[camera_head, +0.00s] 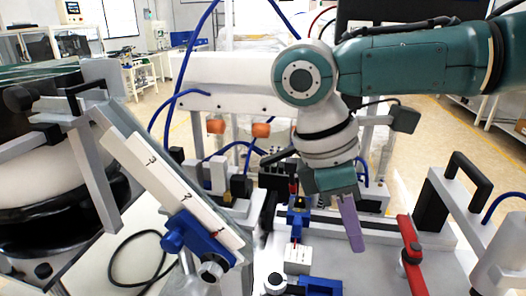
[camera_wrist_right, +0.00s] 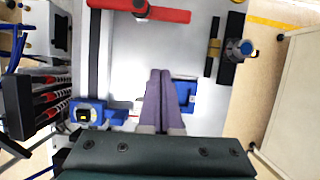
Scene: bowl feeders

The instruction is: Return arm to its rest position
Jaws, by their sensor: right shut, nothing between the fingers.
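My right arm (camera_head: 420,60) comes in from the upper right of the head view and bends down over the middle of the machine. My right gripper (camera_head: 355,240) points down above the work plate with its purple fingers together and nothing between them. In the right wrist view the two purple fingers (camera_wrist_right: 160,78) lie side by side and touch. Their tips are over the white plate, close to a blue block (camera_wrist_right: 185,92); I cannot tell the height gap. My left arm and gripper are not in view.
A red bar (camera_head: 411,255) stands right of my right gripper. A black handle (camera_head: 468,182) is further right. A blue-and-black fixture (camera_head: 298,212) is just left of the gripper. A sloped white rail (camera_head: 170,185) and a bowl feeder (camera_head: 45,185) fill the left side.

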